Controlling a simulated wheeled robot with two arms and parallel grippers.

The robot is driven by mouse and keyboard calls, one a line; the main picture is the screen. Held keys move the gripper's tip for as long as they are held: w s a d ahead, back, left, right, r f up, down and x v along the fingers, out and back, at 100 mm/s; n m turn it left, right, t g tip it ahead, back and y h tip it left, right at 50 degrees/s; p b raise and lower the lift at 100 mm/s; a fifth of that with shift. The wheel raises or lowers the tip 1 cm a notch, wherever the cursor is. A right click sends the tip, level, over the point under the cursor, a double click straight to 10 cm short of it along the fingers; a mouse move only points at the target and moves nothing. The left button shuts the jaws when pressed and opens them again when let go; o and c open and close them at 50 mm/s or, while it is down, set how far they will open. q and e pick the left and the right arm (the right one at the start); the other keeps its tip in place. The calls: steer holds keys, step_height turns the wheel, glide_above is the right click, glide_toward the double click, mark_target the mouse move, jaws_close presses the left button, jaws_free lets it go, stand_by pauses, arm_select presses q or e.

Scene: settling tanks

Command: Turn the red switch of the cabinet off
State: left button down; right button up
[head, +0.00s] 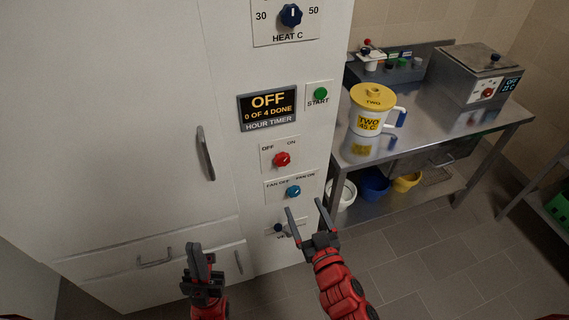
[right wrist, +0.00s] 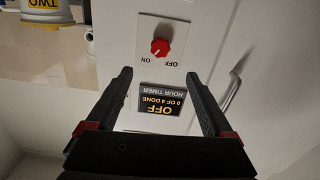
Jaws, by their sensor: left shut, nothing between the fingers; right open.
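The pale cabinet (head: 225,90) fills the left and middle of the head view. Its red switch (head: 282,159) sits on a white plate marked OFF at left and ON at right. The red switch also shows upside down in the right wrist view (right wrist: 160,47); its pointer seems to lean toward ON, though it is small. My right gripper (head: 305,206) is open and empty, below and in front of the switch, apart from it. In the right wrist view the switch lies beyond the fingertips (right wrist: 159,73). My left gripper (head: 198,250) is shut and empty, low before the cabinet drawers.
The hour timer display (head: 267,105) reads OFF, 0 OF 4 DONE. A green START button (head: 320,93) and blue fan knob (head: 293,191) are near the switch. A cabinet handle (head: 205,153) sticks out at left. A steel table (head: 440,125) with a yellow-lidded jug (head: 370,108) stands right.

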mark_target(283, 163)
steer(key=p+x, duration=0.3)
steer(key=x, duration=1.2)
steer(key=shift+w+r, duration=0.1)
steer(key=shift+w, duration=0.05)
steer(key=shift+w+a, duration=0.3)
steer(key=shift+w, duration=0.3)
steer(key=shift+c, duration=0.2)
jaws_close()
